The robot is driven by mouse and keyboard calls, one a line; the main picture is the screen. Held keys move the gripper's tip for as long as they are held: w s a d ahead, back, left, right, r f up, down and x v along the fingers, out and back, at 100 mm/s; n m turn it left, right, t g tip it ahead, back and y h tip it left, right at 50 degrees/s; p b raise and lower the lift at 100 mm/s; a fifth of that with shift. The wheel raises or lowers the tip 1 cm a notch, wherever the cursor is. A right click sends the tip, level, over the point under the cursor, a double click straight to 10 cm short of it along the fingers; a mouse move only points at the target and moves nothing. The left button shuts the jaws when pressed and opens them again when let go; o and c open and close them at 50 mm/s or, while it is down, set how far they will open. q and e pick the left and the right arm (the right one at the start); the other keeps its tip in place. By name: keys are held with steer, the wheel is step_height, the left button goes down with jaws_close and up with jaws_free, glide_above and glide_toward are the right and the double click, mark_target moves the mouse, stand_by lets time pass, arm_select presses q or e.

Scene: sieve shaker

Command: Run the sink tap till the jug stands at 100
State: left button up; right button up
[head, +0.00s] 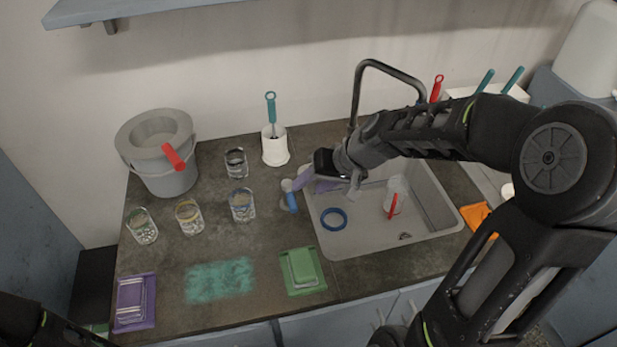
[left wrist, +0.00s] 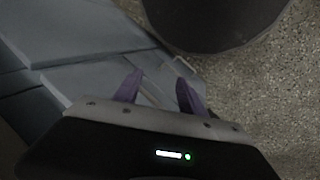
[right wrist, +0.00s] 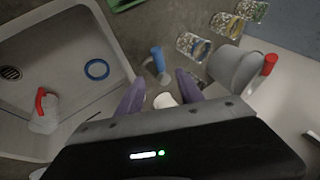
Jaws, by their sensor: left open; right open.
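The clear jug (head: 398,186) with a red handle stands in the right part of the sink (head: 350,240); it also shows in the right wrist view (right wrist: 45,122). Its marks and water level are too small to read. The dark arched tap spout (head: 388,66) rises behind the sink, partly hidden by my right arm. A blue lever (head: 291,198) on a grey base stands at the sink's left edge, also in the right wrist view (right wrist: 158,60). My right gripper (head: 314,183) is open, its purple fingertips close beside this lever. My left gripper (left wrist: 158,80) is open and empty, low before the cabinets.
A blue ring (head: 333,219) lies in the sink. Left on the counter are several glass jars (head: 242,206), a grey bucket (head: 160,160) with a red grip and a white brush pot (head: 275,150). A green sponge tray (head: 302,270) and purple tray (head: 134,302) lie in front.

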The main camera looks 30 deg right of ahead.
mark_target(293, 197)
steer(key=shift+w+f, duration=0.1)
steer(key=shift+p+x, duration=0.35)
steer(key=shift+x, duration=3.5)
jaws_close()
